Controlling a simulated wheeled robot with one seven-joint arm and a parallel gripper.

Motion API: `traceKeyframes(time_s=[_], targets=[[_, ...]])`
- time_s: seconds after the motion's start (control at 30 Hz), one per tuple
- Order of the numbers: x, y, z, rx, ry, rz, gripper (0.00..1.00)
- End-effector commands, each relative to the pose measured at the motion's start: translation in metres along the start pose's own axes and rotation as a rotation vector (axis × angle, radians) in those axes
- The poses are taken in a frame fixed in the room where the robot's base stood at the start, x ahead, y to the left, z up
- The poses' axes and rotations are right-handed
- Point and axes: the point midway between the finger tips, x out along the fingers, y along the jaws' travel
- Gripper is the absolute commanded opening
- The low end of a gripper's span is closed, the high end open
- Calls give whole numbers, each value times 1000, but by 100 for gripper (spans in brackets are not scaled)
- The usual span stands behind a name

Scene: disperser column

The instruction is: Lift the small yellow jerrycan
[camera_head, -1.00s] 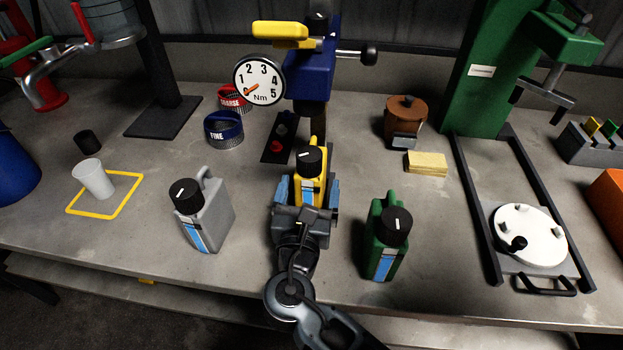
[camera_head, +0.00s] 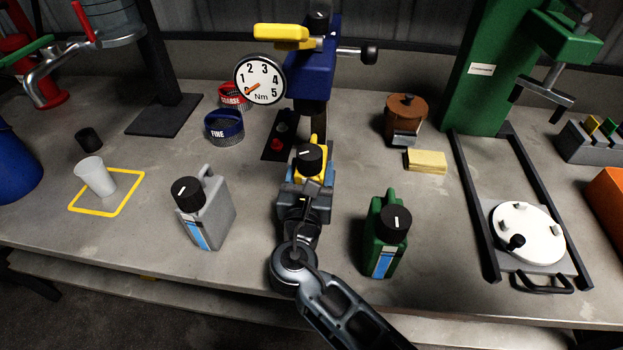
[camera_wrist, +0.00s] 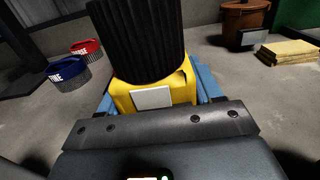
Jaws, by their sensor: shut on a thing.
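The small yellow jerrycan (camera_head: 318,167) with a black cap is at the middle of the bench, upright, between a grey jerrycan (camera_head: 213,212) and a green one (camera_head: 373,228). My gripper (camera_head: 307,183) has its blue-padded fingers closed on both sides of the yellow jerrycan. In the wrist view the yellow jerrycan (camera_wrist: 180,90) and its large black cap stand right before my gripper (camera_wrist: 155,95), between the blue pads. Its lower part is hidden by the gripper, so I cannot tell whether its base touches the bench.
A blue disperser column (camera_head: 312,80) with a torque dial (camera_head: 260,79) stands behind the jerrycan. A brown pot (camera_head: 405,118) and yellow sponge (camera_head: 426,161) are at right. A white cup (camera_head: 95,177) stands in a yellow square at left. The bench between is clear.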

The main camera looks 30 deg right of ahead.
Motion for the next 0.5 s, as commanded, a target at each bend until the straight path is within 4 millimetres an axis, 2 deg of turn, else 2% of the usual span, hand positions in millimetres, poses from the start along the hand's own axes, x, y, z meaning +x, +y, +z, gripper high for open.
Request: traceKeyframes(time_s=[0.07, 0.5], targets=[[0, 0, 0, 0, 0, 0, 45], [0, 0, 0, 0, 0, 0, 3]])
